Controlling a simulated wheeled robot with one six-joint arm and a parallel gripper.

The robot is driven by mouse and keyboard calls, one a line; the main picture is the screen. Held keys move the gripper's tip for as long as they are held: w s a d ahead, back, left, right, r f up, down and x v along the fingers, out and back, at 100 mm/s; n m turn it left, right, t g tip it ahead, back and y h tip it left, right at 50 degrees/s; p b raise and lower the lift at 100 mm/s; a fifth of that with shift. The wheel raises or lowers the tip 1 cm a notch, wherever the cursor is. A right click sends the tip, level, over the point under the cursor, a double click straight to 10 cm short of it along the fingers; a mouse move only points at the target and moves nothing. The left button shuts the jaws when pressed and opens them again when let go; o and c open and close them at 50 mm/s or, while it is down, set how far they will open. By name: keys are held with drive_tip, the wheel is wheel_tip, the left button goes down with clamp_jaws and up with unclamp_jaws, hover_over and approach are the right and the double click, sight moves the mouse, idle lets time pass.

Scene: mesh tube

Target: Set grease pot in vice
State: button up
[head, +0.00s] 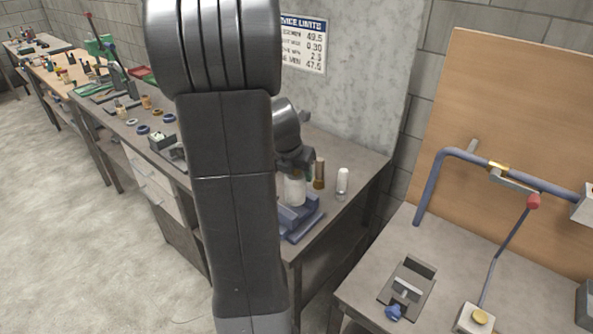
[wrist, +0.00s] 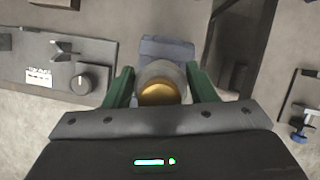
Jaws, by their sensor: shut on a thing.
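The grease pot (head: 294,190) is a pale cylinder under my gripper (head: 294,166) in the head view. In the wrist view the pot (wrist: 160,74) shows a round gold top and sits between the two green fingers of my gripper (wrist: 160,88), which is shut on it. The blue vice (head: 298,217) stands on the bench directly below the pot in the head view. Part of the blue vice (wrist: 167,47) shows just beyond the pot in the wrist view. I cannot tell whether the pot touches the vice. My arm hides the vice's left side in the head view.
A brown bottle (head: 319,174) and a white bottle (head: 342,182) stand close right of the vice. A wall panel rises behind. A separate bench at right carries a blue pipe (head: 520,178), a red-knobbed lever (head: 507,250) and a small clamp (head: 407,288).

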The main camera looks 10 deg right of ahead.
drive_tip(key=shift+f+b, duration=1.3)
drive_tip(key=shift+f, duration=0.85)
idle(1.4)
drive_tip(key=o, duration=1.3)
drive_tip(key=shift+c, duration=0.2)
drive_tip(key=v, duration=1.3)
drive_tip(key=shift+s+r, duration=0.15)
drive_tip(key=shift+r, duration=0.2)
drive_tip(key=shift+a, duration=0.1)
drive_tip(key=x, duration=1.3)
drive_tip(key=shift+f, duration=0.3)
drive_tip(key=shift+w+r, duration=0.1)
drive_tip(key=shift+w, duration=0.1)
